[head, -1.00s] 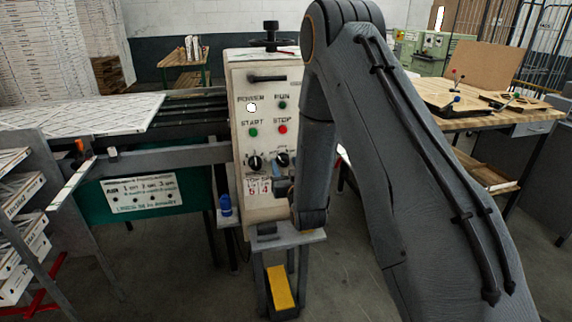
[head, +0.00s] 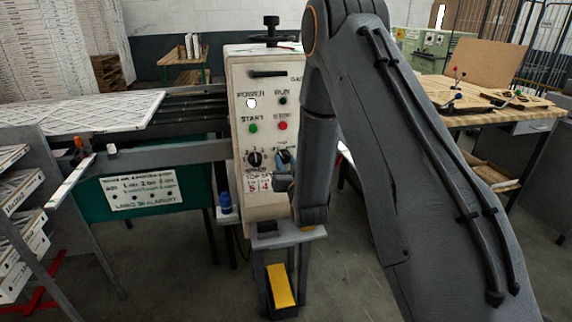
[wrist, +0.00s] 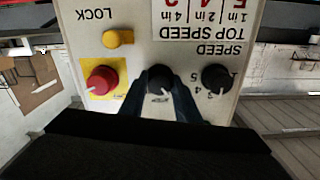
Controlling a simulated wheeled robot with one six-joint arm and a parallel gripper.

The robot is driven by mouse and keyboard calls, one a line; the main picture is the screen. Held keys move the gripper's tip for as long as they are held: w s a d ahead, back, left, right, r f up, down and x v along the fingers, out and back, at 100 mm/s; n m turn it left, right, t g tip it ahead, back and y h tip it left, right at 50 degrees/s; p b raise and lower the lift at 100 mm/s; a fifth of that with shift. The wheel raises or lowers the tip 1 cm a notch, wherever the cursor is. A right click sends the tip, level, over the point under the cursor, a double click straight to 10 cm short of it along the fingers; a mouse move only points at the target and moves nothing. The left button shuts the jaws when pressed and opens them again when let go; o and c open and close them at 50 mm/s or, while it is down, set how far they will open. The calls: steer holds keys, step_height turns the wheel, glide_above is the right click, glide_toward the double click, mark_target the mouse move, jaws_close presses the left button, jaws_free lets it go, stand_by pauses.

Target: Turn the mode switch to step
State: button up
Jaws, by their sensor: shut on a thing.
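The mode switch, a black round knob (wrist: 160,76), is in the middle of the control panel (wrist: 200,62), which appears upside down in the wrist view. A short white mark shows at its lower edge in that view. My gripper (wrist: 160,96) has one dark finger on each side of the knob and is shut on it. The lettering around the knob is mostly hidden by the fingers, so I cannot read its positions. In the head view, my gripper (head: 284,160) is at the right-hand knob on the cream control box (head: 262,205), and the knob is largely covered.
The black speed knob (wrist: 215,78) is close beside one finger. Green start (head: 253,128) and red stop (head: 282,126) buttons are above.

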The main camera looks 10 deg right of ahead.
steer(key=m+b, duration=0.2)
steer(key=m, duration=0.2)
steer(key=shift+m+b, duration=0.8)
steer(key=shift+m, duration=0.7)
steer(key=shift+r, duration=0.1)
steer(key=o, duration=1)
steer(key=shift+o, duration=0.2)
steer(key=s+b, duration=0.2)
steer(key=s, duration=0.5)
steer(key=shift+s, duration=0.4)
